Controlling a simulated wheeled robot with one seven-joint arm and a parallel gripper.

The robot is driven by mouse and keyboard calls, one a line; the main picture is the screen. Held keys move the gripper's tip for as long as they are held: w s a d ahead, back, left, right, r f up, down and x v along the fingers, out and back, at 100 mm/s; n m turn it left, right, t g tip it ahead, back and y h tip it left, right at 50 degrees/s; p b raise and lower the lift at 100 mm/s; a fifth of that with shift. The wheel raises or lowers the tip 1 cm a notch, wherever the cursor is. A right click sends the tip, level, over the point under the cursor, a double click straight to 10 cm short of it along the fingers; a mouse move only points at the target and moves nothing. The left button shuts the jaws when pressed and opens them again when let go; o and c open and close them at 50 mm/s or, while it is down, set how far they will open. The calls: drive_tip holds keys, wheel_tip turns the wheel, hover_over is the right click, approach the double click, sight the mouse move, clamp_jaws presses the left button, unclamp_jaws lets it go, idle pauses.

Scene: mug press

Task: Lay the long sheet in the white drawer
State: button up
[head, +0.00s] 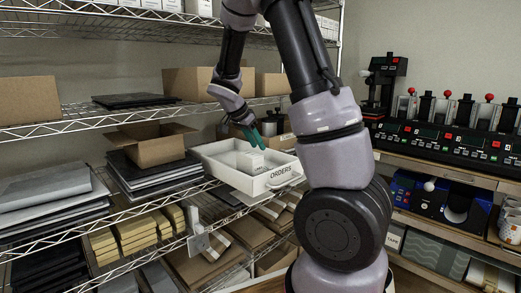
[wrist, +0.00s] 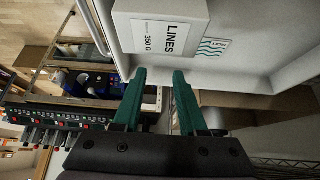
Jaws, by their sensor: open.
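The white drawer (head: 218,172), labelled ORDERS, sits open-topped on the middle wire shelf; its inside also shows in the wrist view (wrist: 270,40). A white box (head: 250,161) stands in it; in the wrist view the box (wrist: 160,37) reads LINES 350 G. A pale sheet with teal waves (wrist: 214,47) shows beside the box, partly hidden by it; I cannot tell if it is the long sheet. My gripper (head: 254,137) is above the drawer. Its green fingers (wrist: 160,75) are apart with nothing between them.
An open cardboard box (head: 150,146) and dark flat stacks stand left of the drawer. Yellow bundles (head: 135,235) lie on the shelf below. Another wire shelf runs above. A bench with mug presses (head: 455,140) is on the right, with a blue machine (head: 425,200) below.

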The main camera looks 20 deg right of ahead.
drive_tip(key=s+a+r+n+t+y, duration=0.1)
drive_tip(key=s+a+r+n+y, duration=0.1)
drive_tip(key=s+r, duration=0.3)
drive_tip(key=s+a+r+n+t+y, duration=0.2)
drive_tip(key=s+a+r+n+y, duration=0.1)
drive_tip(key=s, duration=0.8)
drive_tip(key=s+a+r+n+t+y, duration=0.2)
drive_tip(key=s+a+r+n+y, duration=0.1)
drive_tip(key=s+r, duration=0.5)
drive_tip(key=shift+s+a+n, duration=0.45)
drive_tip(key=shift+a+n, duration=0.35)
drive_tip(key=shift+n, duration=0.1)
